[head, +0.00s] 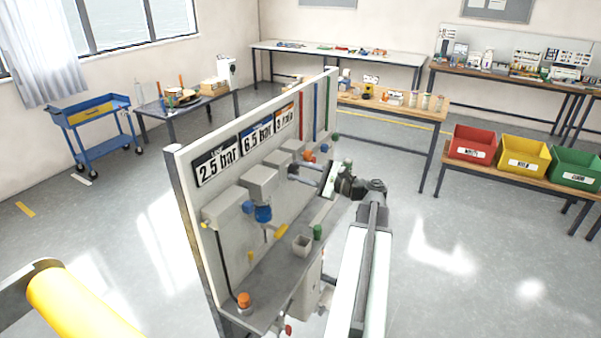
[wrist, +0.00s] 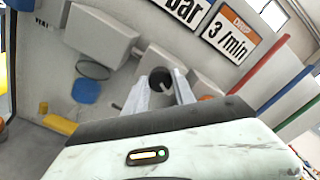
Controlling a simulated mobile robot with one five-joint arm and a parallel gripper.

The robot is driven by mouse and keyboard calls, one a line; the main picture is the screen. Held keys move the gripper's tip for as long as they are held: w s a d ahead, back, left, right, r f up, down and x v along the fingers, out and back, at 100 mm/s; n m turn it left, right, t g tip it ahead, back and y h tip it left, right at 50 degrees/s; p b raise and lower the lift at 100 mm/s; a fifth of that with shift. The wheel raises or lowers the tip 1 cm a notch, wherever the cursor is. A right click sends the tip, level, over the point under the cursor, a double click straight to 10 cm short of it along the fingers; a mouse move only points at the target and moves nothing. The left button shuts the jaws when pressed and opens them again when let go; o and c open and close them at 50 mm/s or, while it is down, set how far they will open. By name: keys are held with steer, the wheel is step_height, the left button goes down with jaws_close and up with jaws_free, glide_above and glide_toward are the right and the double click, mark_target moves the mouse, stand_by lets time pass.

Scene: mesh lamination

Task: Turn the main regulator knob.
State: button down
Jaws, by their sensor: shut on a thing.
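A dark round knob (wrist: 160,79) sits on the upright panel, below and between the "6.5 bar" and "3/min" signs. My gripper (wrist: 160,92) is shut on this knob, with one pale finger on each side of it in the wrist view. In the head view my gripper (head: 293,174) reaches the panel from the right, and the fingers hide the knob there. A blue knob (head: 263,214) hangs lower left on the panel, apart from my gripper; a blue part also shows in the wrist view (wrist: 86,91).
The panel (head: 215,215) carries grey boxes and pipes. Its grey shelf (head: 262,287) holds a small cup (head: 302,244), a green part (head: 318,232) and an orange-capped part (head: 244,300). Red, yellow and green bins stand at right. Open floor lies between.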

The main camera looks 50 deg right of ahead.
steer(key=shift+m, duration=0.3)
steer(key=c, duration=1)
jaws_free()
steer(key=shift+c, duration=0.2)
steer(key=v, duration=0.7)
steer(key=shift+s, duration=0.4)
